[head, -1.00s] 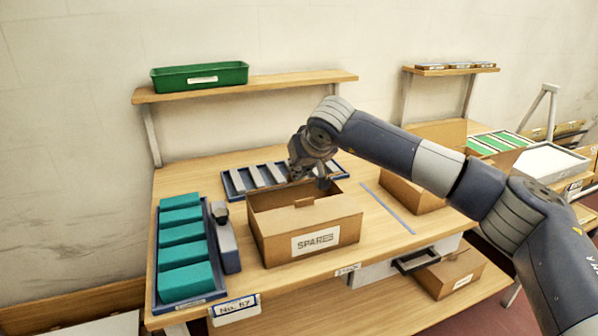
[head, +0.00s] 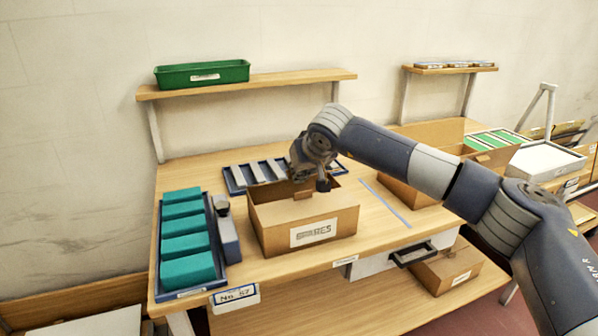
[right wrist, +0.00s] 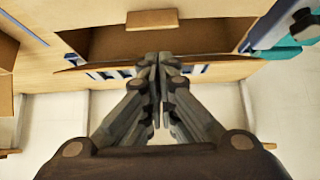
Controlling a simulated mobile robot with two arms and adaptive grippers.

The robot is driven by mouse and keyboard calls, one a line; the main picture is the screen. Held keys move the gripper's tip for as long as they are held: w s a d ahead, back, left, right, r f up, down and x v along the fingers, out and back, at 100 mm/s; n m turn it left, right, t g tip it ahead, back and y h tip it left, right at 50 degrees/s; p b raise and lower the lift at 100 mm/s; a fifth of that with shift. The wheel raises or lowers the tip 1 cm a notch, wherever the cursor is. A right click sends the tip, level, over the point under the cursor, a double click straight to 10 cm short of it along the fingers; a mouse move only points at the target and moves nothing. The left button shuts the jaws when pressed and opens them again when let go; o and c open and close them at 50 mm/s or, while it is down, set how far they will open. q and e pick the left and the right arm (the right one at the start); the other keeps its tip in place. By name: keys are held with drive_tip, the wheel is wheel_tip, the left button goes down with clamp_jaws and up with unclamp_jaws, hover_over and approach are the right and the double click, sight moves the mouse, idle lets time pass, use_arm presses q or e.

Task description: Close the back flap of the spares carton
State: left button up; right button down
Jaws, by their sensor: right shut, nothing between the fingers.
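The spares carton (head: 276,235) is a brown box with a SPARES label, standing on the bench. Its front flap (head: 318,207) lies over the front part of the top, with a small tab (head: 303,195) at its edge. The rear part of the top is open, and the dark inside (right wrist: 110,42) shows in the right wrist view. A thin brown strip (right wrist: 90,67) runs along the back edge; I cannot tell the back flap's exact angle. My right gripper (head: 323,184) is shut and empty at the carton's back edge, its fingertips (right wrist: 158,58) over that strip. My left gripper is out of view.
A blue tray with grey bars (head: 238,183) lies close behind the carton. A tray of teal blocks (head: 187,240) and a grey tool (head: 228,235) stand left. Another open carton (head: 430,135) is right, past a blue strip (head: 385,204). A shelf (head: 300,80) hangs above.

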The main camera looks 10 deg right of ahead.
drive_tip(key=shift+r, duration=0.15)
idle(0.8)
drive_tip(key=shift+r+p, duration=0.65)
drive_tip(key=shift+r, duration=0.1)
